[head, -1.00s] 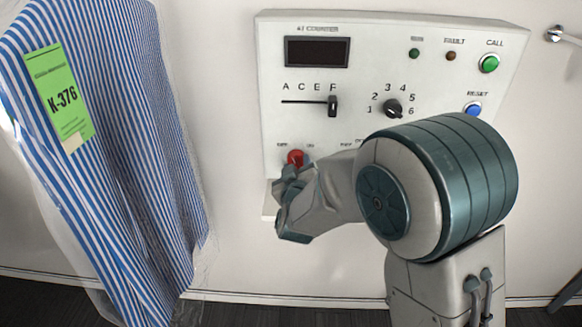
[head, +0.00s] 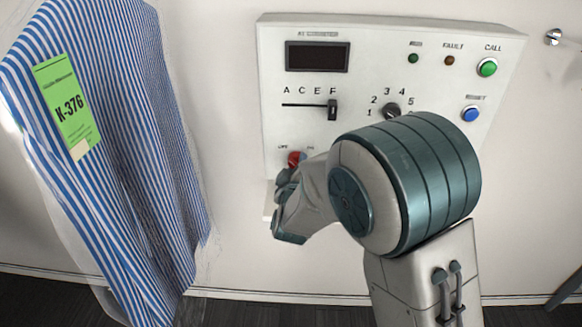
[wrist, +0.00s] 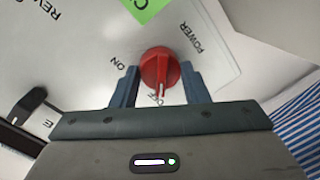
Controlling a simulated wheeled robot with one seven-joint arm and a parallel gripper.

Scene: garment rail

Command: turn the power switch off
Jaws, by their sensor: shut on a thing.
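The red power switch (head: 295,159) is a rotary knob at the lower left of the white control panel, between its OFF and ON labels. It also shows in the wrist view (wrist: 158,68), where its pale pointer line points toward the OFF label. My gripper (wrist: 160,80) has one finger on each side of the red knob and is shut on it.
The panel (head: 385,60) also bears a slider (head: 333,110), a numbered dial (head: 392,111), a green CALL button (head: 487,67) and a blue RESET button (head: 471,114). A bagged striped garment (head: 130,150) with a green K-376 tag (head: 68,102) hangs close at left.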

